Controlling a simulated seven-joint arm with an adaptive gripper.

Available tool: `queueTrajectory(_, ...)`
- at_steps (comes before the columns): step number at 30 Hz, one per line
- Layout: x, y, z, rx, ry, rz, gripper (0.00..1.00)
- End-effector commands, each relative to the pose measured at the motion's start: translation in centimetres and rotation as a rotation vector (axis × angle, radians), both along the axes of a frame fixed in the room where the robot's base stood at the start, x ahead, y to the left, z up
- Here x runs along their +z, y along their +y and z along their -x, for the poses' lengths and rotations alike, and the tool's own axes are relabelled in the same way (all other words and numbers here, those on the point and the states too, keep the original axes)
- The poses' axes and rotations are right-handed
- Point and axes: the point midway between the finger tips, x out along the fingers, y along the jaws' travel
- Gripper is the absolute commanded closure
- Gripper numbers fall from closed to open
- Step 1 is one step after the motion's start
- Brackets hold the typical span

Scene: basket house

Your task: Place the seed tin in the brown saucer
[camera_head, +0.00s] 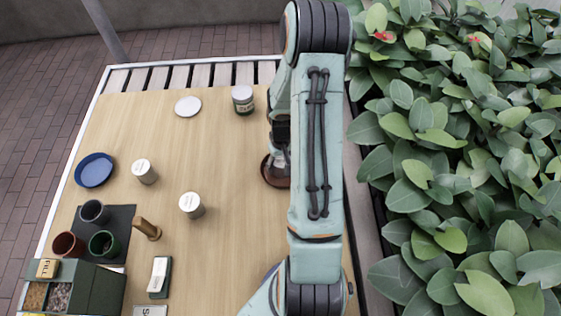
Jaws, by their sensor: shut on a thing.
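The brown saucer (267,174) lies on the right part of the table, its right side hidden by my arm. My gripper (280,160) is over the saucer, partly hidden behind my arm. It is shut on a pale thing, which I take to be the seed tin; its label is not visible. I cannot tell whether this thing touches the saucer.
Tins stand at the back (243,99), at the left (144,172) and mid-table (191,206). A white saucer (188,106) and blue saucer (95,170) lie flat. Cups, a green box (100,290) and a wooden tool (147,229) occupy the front left. Leafy plants (460,150) border the right.

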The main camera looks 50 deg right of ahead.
Motion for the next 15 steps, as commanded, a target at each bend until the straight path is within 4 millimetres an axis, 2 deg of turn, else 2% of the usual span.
queueTrajectory(2,-0.25,0.01,0.00,0.000,0.000,0.000,0.85)
queueTrajectory(3,-0.23,0.00,-0.01,0.000,0.000,0.000,0.40)
queueTrajectory(5,-0.21,0.00,-0.01,0.000,0.000,0.000,0.23)
queueTrajectory(15,-0.03,0.00,-0.01,0.000,0.000,0.000,0.23)
